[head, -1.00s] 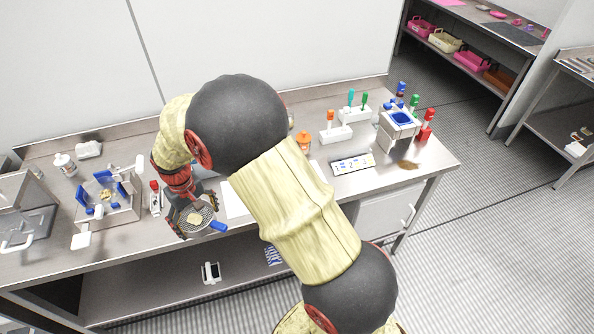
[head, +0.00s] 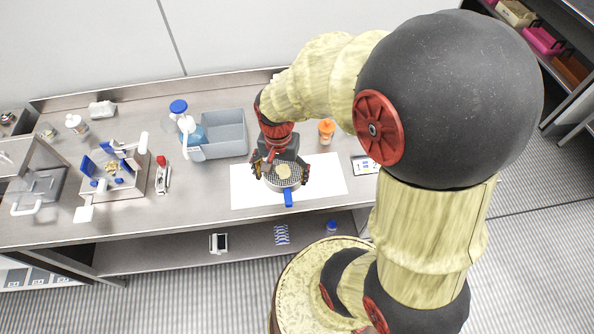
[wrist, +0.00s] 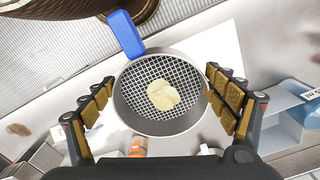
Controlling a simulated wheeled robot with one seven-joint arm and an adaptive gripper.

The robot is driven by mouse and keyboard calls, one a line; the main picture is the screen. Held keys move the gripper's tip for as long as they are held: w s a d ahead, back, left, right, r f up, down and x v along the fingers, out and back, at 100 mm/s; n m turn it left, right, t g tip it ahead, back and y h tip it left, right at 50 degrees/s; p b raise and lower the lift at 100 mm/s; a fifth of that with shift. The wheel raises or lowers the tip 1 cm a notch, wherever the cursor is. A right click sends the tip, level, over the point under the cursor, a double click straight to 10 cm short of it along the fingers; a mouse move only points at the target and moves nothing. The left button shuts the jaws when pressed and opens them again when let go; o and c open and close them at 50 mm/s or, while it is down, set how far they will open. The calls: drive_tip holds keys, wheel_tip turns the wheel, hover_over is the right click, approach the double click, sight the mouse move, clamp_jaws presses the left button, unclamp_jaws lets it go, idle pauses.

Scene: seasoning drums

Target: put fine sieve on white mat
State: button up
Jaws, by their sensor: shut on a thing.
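The fine sieve (head: 284,183) is a round grey metal ring with a mesh, a blue handle (head: 288,199) and a pale beige lump (head: 284,172) on the mesh. My gripper (head: 281,172) is shut on its ring, one finger on each side. The sieve is over the white mat (head: 328,176), and its handle points to the front edge of the counter. The wrist view shows the sieve (wrist: 126,92) level between my fingers, with the white mat (wrist: 222,50) behind it. I cannot tell whether the sieve touches the mat.
A grey-blue bin (head: 224,133) stands to the left behind the mat. An orange-capped jar (head: 326,132) is behind the mat, and a number card (head: 364,165) lies to its right. A metal tray (head: 127,180) and a red-and-white tool (head: 162,176) are farther left.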

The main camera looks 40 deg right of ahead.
drive_tip(key=d+f, duration=0.1)
drive_tip(key=d, duration=0.1)
drive_tip(key=d+f+b, duration=0.1)
drive_tip(key=d, duration=0.2)
drive_tip(key=d+f, duration=0.2)
drive_tip(key=shift+d, duration=0.4)
drive_tip(key=d+f, duration=0.1)
drive_tip(key=f, duration=0.1)
drive_tip(key=d+f+b, duration=0.1)
drive_tip(key=d+f, duration=0.1)
drive_tip(key=shift+d+f, duration=0.2)
drive_tip(key=shift+d, duration=0.1)
drive_tip(key=shift+d+f, duration=0.15)
drive_tip(key=shift+f, duration=0.05)
drive_tip(key=shift+d+f+b, duration=0.2)
drive_tip(key=shift+f+b, duration=0.65)
drive_tip(key=shift+f, duration=0.9)
drive_tip(key=shift+f, duration=0.2)
drive_tip(key=o, duration=1.1)
drive_tip(key=shift+o, duration=0.2)
